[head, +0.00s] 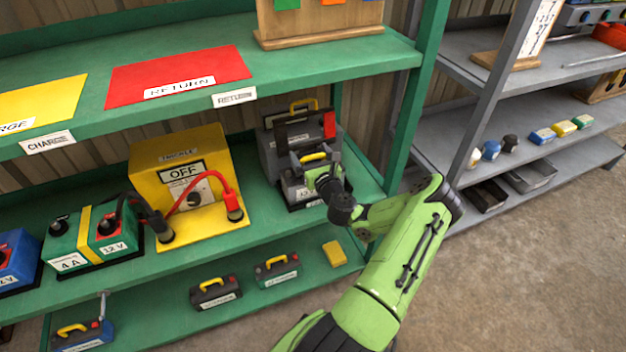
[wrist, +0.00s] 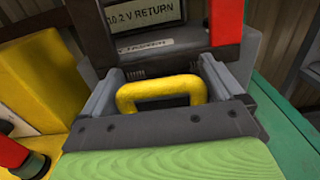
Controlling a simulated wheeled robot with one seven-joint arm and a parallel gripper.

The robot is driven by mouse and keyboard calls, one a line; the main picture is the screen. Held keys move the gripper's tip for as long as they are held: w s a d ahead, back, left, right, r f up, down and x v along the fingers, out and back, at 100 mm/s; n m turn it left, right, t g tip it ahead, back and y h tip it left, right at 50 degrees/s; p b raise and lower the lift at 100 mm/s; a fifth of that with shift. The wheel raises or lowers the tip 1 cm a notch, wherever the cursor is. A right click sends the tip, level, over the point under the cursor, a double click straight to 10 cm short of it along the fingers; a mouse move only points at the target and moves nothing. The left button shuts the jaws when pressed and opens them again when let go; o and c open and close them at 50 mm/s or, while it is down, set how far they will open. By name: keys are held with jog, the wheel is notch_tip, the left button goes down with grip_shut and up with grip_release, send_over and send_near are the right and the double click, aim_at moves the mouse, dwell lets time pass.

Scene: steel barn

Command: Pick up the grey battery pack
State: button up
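The grey battery pack (head: 297,191) stands upright on the green middle shelf, in front of a dark tester unit (head: 283,146). Its yellow handle shows in the wrist view (wrist: 160,88) between my two fingers. My gripper (head: 309,178) is down at the pack from the front right. In the wrist view, the grey fingers (wrist: 160,80) stand wide apart, one on each side of the handle. Contact with the handle cannot be told. The gripper and wrist cover much of the pack. The tester display (wrist: 148,14) reads "10.2 V RETURN".
A yellow charger box (head: 163,153) stands left of the pack, with red and black leads to a green battery (head: 95,238). A red return mat (head: 178,76) lies on the shelf above. A green post (head: 412,95) stands close on the right. Small packs lie on the lower shelf.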

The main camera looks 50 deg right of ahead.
jog(key=c, duration=0.9)
jog(key=shift+r, duration=0.2)
jog(key=shift+c, duration=0.6)
